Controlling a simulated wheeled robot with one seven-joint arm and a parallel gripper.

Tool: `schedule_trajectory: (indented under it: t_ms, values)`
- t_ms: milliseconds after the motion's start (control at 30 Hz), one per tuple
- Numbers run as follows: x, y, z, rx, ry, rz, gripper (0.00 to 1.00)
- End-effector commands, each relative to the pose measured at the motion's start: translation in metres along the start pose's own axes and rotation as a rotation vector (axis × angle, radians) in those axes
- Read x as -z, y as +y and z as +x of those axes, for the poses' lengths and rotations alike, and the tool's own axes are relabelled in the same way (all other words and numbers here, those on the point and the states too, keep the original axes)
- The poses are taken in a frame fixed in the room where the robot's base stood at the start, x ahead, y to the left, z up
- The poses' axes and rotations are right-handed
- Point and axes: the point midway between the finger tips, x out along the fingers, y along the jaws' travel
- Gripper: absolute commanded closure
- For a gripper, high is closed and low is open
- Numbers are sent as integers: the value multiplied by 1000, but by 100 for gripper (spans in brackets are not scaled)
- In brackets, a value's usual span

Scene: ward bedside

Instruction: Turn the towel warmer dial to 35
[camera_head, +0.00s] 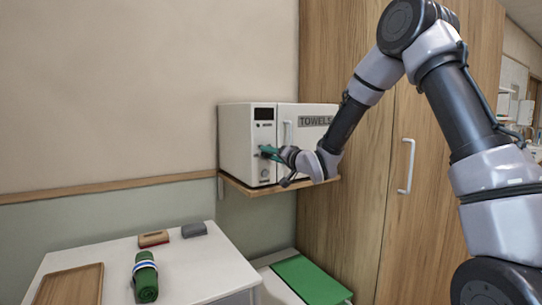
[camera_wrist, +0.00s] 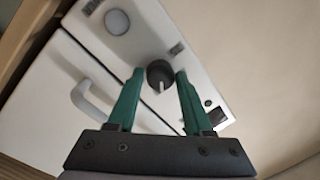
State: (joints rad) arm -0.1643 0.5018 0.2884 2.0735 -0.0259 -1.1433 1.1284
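The towel warmer (camera_head: 237,130) is a white box marked TOWELS on a wall shelf. Its dial (camera_wrist: 160,75) is a round black knob with a pale pointer line, seen in the wrist view on the control panel. My gripper (camera_wrist: 159,73) is open, with one green finger on each side of the dial; the right finger looks closer to it. I cannot tell whether either finger touches it. In the head view my gripper (camera_head: 264,152) is at the panel and hides the dial. The dark display (camera_head: 264,114) is too small to read.
The warmer's door handle (camera_head: 287,132) is just right of the panel, and a round button (camera_wrist: 117,21) is near the dial. A wooden cabinet (camera_head: 340,215) stands to the right. A table (camera_head: 190,262) below holds a rolled green towel (camera_head: 146,279) and a wooden tray (camera_head: 75,284).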

Motion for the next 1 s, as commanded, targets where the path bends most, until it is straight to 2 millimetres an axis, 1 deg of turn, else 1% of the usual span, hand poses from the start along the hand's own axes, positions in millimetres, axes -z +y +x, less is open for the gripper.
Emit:
schedule_trajectory:
  t_ms: [33, 67, 100, 367, 567, 767, 1000]
  values:
    - [0, 0, 0, 0, 0, 0, 72]
    - [0, 0, 0, 0, 0, 0, 84]
    - [0, 0, 0, 0, 0, 0, 99]
    - [0, 0, 0, 0, -1, -15, 100]
    - [0, -1, 0, -6, -7, -88, 100]
    - [0, -2, 0, -16, -17, -234, 100]
    - [0, -2, 0, -33, -35, -458, 100]
